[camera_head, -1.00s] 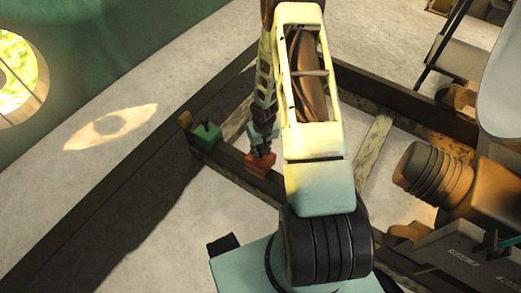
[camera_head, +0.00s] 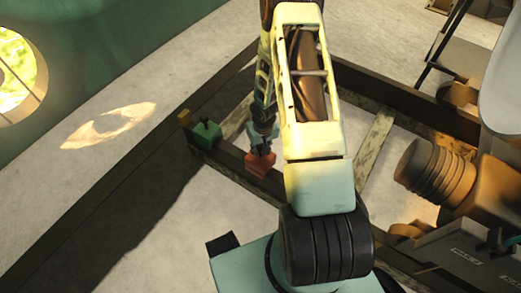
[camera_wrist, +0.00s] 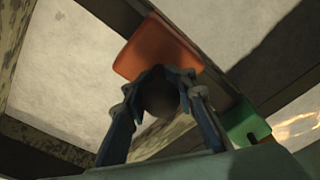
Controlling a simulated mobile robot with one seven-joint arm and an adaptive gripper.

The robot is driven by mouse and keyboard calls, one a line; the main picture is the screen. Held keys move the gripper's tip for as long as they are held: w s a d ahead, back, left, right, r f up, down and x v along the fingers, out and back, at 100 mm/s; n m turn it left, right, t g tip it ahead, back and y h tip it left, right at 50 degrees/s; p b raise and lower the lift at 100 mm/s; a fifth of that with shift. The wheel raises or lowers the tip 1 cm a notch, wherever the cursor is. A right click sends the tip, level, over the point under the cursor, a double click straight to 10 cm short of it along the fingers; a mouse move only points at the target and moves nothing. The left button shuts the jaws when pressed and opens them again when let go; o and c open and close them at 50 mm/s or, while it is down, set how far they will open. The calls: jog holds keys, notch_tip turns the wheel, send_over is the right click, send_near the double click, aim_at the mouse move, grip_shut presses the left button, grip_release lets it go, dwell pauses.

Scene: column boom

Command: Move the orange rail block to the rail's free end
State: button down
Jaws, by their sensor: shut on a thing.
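The orange rail block (camera_head: 261,163) sits on the dark rail (camera_head: 232,158), to the right of a green block (camera_head: 206,134) on the same rail. My gripper (camera_head: 263,143) reaches down to the orange block from above. In the wrist view my gripper's two fingers (camera_wrist: 160,82) are closed on a dark round part at the near edge of the orange block (camera_wrist: 155,50). The green block (camera_wrist: 243,124) also shows at the lower right of the wrist view. The exact contact is partly hidden by the fingers.
A small yellowish end piece (camera_head: 184,117) stands at the rail's left end, beyond the green block. Weathered crossbars (camera_head: 374,140) join the dark frame. Pale floor lies open at the left.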

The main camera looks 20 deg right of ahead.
jog(key=shift+f, duration=0.1)
jog(key=shift+f+b, duration=0.35)
jog(key=shift+b, duration=0.1)
jog(key=shift+f+b, duration=0.35)
jog(key=shift+f, duration=0.1)
jog(key=c, duration=1.7)
grip_release()
jog(key=shift+o, duration=0.9)
jog(key=shift+f, duration=0.1)
jog(key=r, duration=0.4)
jog(key=s+r, duration=0.1)
jog(key=r, duration=0.7)
jog(key=shift+s, duration=0.25)
